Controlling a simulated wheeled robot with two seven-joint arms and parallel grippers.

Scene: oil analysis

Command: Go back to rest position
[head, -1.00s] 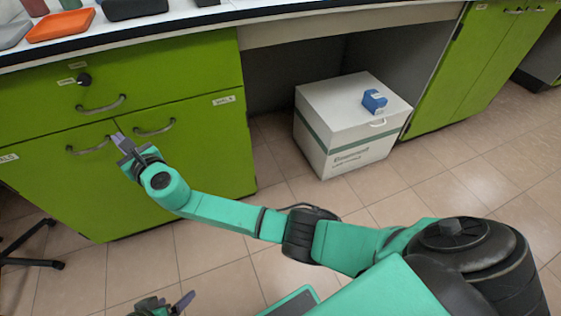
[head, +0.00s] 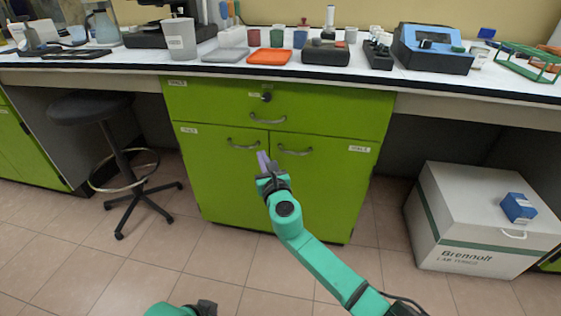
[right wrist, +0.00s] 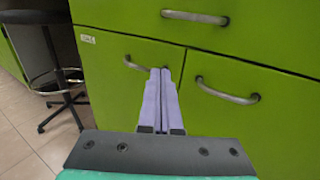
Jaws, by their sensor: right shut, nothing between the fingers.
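My right gripper (head: 263,162) is in front of the green cabinet (head: 210,194), near the handles of its two lower doors, at the middle of the head view. It is shut and empty. In the right wrist view its pale purple fingers (right wrist: 160,90) lie together, pointing at the cabinet between the left door handle (right wrist: 134,64) and the right door handle (right wrist: 228,92). I cannot tell whether they touch the cabinet. At the bottom left of the head view, a small part of my left arm shows, with a dark end; the fingers of my left gripper cannot be made out.
The drawer and both doors of the cabinet are closed. A black stool (head: 92,107) stands to the left. A white box (head: 470,215) with a small blue box (head: 518,208) on it stands at right. The bench (head: 215,66) above holds lab items. The tiled floor in front is clear.

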